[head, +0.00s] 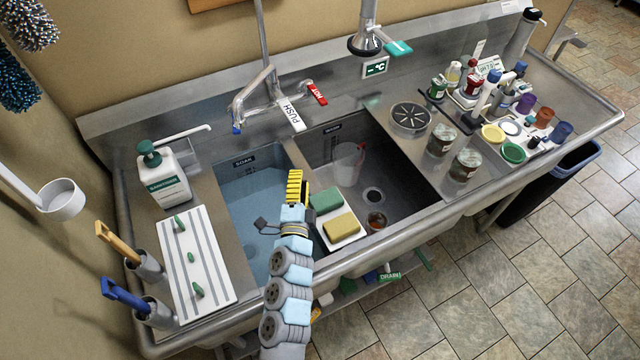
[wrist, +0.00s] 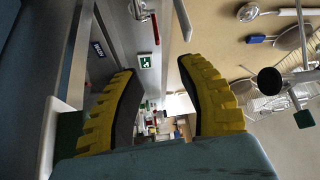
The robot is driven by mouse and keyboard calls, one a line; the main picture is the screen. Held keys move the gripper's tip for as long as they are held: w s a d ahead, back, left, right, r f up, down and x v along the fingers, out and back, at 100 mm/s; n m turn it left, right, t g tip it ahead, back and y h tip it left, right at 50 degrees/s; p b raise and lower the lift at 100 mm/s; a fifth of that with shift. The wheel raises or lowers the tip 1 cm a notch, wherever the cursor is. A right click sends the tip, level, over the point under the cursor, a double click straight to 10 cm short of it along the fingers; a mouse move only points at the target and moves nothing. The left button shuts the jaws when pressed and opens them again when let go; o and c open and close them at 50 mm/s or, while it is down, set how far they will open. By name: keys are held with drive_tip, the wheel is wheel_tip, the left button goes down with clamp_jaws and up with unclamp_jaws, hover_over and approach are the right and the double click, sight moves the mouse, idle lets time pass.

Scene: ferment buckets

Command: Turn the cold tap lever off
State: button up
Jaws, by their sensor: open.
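The mixer tap (head: 262,95) stands at the back ledge of the steel sink, above the soak basin. Its cold lever, with a blue end (head: 236,128), is at the left side and points down toward the front. The red hot lever (head: 317,93) is at the right side, and a white PUSH plate (head: 292,114) hangs between them. My gripper (head: 296,180), with yellow ribbed fingers, is over the soak basin, in front of the tap and apart from it. In the wrist view the gripper (wrist: 158,66) is open and empty. I cannot make out the blue lever there.
The soak basin (head: 240,195) holds bluish water. A white tray (head: 338,236) with green and yellow sponges is beside my gripper. A white soap bottle (head: 163,175) stands left of the tap. A hanging sprayer (head: 366,42) is to the right.

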drive_tip(key=s+d+r+h, duration=0.1)
drive_tip(key=s+d+r+t+h, duration=0.1)
drive_tip(key=d, duration=0.1)
drive_tip(key=s+d+r, duration=0.1)
drive_tip(key=shift+s+d+t+h, duration=0.2)
drive_tip(key=shift+d+t+h, duration=0.1)
drive_tip(key=shift+h, duration=0.1)
drive_tip(key=shift+s+d+r+t+h, duration=0.3)
drive_tip(key=shift+s+d+r+h, duration=0.15)
drive_tip(key=shift+s, duration=0.2)
